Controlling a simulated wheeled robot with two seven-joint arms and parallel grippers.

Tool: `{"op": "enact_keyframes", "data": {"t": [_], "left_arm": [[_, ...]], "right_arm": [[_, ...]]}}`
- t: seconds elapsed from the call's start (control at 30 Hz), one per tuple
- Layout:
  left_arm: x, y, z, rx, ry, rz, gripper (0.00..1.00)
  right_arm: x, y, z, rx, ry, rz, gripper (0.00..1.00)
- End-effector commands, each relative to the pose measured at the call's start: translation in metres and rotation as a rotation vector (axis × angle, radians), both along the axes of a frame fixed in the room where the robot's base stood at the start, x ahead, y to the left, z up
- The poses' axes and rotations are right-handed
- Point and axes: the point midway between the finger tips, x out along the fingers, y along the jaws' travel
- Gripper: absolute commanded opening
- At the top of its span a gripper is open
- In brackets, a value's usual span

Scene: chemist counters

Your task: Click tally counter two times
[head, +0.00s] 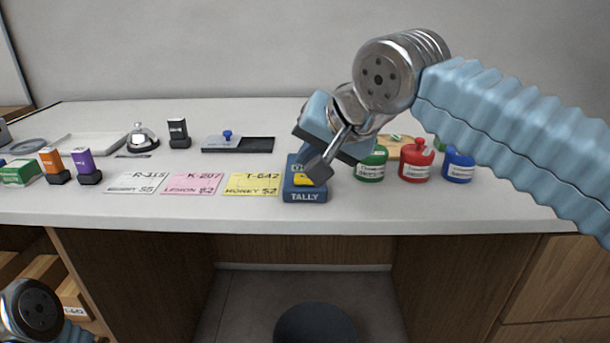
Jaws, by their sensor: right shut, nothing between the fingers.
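The tally counter (305,196) is a dark blue block with "TALLY" on its front face and a yellow part on its upper face. It stands near the front edge of the counter, centre of the head view. My right gripper (317,168) is shut and empty, its fingers pointing down over the counter's top. The fingertips overlap the tally counter's top in the picture and hide part of it; I cannot tell whether they touch. At the lower left only a round joint of my left arm shows; its gripper is out of view.
Price cards (192,184) lie left of the tally counter. Green, red (417,165) and blue jars stand to its right. Behind are a bell (142,138), a black stamp (179,133) and a dark tray (262,144). Orange and purple (86,164) stamps stand at left.

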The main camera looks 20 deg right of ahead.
Motion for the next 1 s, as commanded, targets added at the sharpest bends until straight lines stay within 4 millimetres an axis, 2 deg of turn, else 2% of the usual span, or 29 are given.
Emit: {"op": "enact_keyframes", "data": {"t": [1.0], "left_arm": [[0.0000,0.0000,-0.0074,0.000,0.000,0.000,0.61]], "right_arm": [[-0.0001,0.0000,-0.0087,0.000,0.000,0.000,0.00]]}}
